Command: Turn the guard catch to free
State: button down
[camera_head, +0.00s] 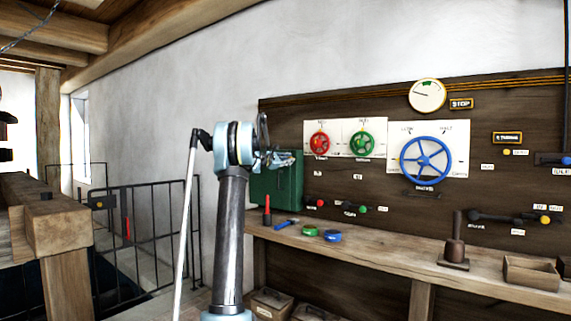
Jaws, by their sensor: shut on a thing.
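My arm rises left of centre. Its far end, with my gripper (281,158), is small and partly hidden behind the arm's upper joint. It overlaps the upper front of a green box (286,188) at the left end of the dark wall board. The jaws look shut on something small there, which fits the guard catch. The catch itself is hidden by the gripper, and its angle cannot be told. Any label near it cannot be read.
A wooden bench (384,251) below the board (484,125) carries small tools and a wooden box (531,272). Red, green and blue handwheels (425,160) and several levers sit on the board. A black railing (160,228) and a wooden beam (68,228) stand at left.

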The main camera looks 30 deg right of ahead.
jog(key=shift+m, duration=0.4)
jog(key=m, duration=0.5)
jog(key=m+y, duration=0.1)
jog(key=m, duration=0.4)
jog(key=m+t, duration=0.1)
jog(key=m, duration=0.4)
jog(key=shift+s+m+y, duration=0.25)
jog(key=shift+m+y, duration=0.05)
jog(key=shift+m, duration=0.4)
jog(key=c, duration=1.4)
grip_release()
jog(key=shift+w, duration=0.1)
jog(key=shift+o, duration=0.2)
